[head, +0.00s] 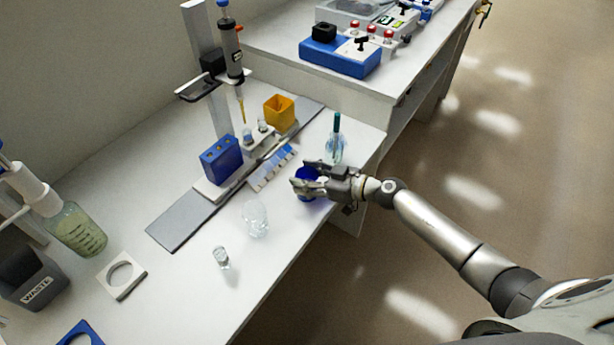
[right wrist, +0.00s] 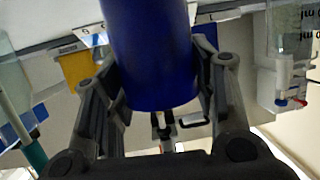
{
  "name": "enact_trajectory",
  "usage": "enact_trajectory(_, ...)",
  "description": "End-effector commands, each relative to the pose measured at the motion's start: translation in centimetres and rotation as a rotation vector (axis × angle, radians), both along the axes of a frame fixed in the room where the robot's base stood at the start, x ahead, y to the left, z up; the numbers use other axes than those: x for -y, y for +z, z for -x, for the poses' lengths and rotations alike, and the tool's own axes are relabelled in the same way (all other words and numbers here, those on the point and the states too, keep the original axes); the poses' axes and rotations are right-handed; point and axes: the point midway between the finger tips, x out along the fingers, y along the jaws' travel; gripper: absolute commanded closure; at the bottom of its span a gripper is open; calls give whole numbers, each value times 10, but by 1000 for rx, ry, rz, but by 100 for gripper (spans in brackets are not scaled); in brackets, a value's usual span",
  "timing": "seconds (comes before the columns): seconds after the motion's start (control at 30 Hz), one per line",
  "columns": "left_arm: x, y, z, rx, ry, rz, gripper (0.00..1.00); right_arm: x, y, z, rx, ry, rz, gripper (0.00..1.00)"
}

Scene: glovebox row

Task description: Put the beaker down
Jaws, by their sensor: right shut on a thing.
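My right gripper (head: 306,186) is shut on a dark blue, cylindrical vessel, the blue beaker (head: 307,173), near the bench's right edge. In the right wrist view the blue beaker (right wrist: 150,55) stands between both fingers (right wrist: 158,95) and fills the upper middle; its top is cut off. The fingers hide much of it in the head view. I cannot tell whether its base touches the white bench (head: 300,232). My left gripper is not in view.
A flask with a teal stem (head: 335,148) stands just behind my right gripper. A clear glass vessel (head: 256,218) and a small glass vial (head: 221,257) stand to its left. A blue-and-white strip rack (head: 272,168) lies nearby. Bare bench lies in front of the gripper.

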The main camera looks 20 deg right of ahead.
Motion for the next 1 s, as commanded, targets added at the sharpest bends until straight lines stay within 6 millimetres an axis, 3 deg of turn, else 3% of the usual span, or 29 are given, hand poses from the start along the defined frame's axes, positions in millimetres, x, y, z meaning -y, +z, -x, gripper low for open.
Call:
enact_trajectory(0.03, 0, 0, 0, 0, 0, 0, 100, 0, -1, 0, -1, 0, -1, 46)
enact_trajectory(0.2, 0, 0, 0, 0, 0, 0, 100, 0, -1, 0, 0, 0, 0, 27)
enact_trajectory(0.57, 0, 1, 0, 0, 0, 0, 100, 0, 3, 0, 1, 1, 1, 27)
enact_trajectory(1.0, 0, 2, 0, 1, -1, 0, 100, 56, 24, 58, -3, -1, 4, 27)
